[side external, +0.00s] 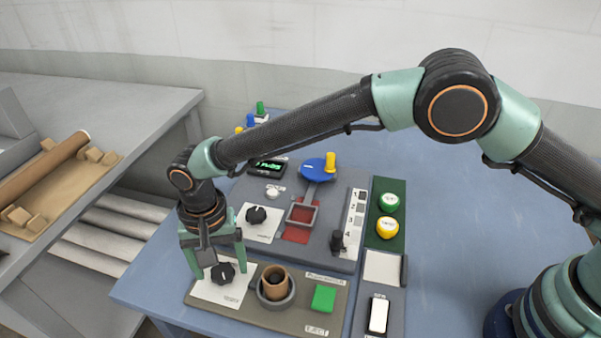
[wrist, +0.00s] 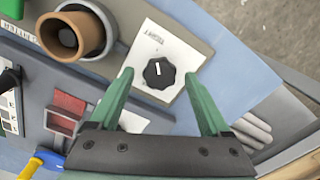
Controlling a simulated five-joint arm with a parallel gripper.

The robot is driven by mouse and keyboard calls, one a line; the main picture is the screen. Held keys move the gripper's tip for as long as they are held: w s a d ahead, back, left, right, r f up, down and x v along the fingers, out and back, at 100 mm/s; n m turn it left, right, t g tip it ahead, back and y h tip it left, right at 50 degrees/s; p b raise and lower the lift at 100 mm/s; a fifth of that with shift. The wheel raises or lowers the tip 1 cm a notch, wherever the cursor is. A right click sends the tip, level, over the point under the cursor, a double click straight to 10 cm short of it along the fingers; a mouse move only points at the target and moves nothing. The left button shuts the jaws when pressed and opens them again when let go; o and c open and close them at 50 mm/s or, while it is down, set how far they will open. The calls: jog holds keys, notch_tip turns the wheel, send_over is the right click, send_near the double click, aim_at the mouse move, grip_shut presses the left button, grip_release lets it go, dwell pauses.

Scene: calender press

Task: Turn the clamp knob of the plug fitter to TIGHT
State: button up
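The plug fitter is a grey-brown panel (side external: 257,308) at the table's front edge. Its clamp knob (side external: 222,273) is black and ridged, on a white plate (side external: 210,292); the knob also shows in the wrist view (wrist: 158,73). Its white pointer line faces up in that view, and small lettering on the plate above it is hard to read. My gripper (side external: 220,271) is open and points down over the knob. In the wrist view its green fingertips (wrist: 158,76) lie on either side of the knob, apart from it. Whether they reach its height is unclear.
A brown cup (side external: 274,281) in a grey ring stands right of the knob, beside a green EJECT button (side external: 323,297). Behind is a grey panel (side external: 337,205) with another black knob (side external: 257,214) and a blue-yellow lever (side external: 320,170). Open table lies at the left.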

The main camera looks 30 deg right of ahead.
aim_at(224, 268)
notch_tip(224, 268, up, 12)
dwell(0.6)
jog(key=w+d+r+n+t, duration=0.1)
jog(key=d+r, duration=0.3)
jog(key=d, duration=0.3)
jog(key=d+r+t+y, duration=0.1)
jog(key=d+r, duration=0.3)
jog(key=d, duration=0.3)
jog(key=w+d+r+n, duration=0.1)
jog(key=d+r, duration=0.3)
jog(key=d, duration=0.3)
jog(key=s+d+f+n+t, duration=0.1)
jog(key=s+d, duration=0.4)
jog(key=d, duration=0.4)
jog(key=s+d+f+t+h, duration=0.1)
jog(key=s+d+t, duration=0.1)
jog(key=s+d, duration=0.4)
jog(key=d, duration=0.3)
jog(key=shift+s+n+t, duration=0.25)
jog(key=shift+n+t, duration=0.05)
jog(key=shift+n, duration=0.1)
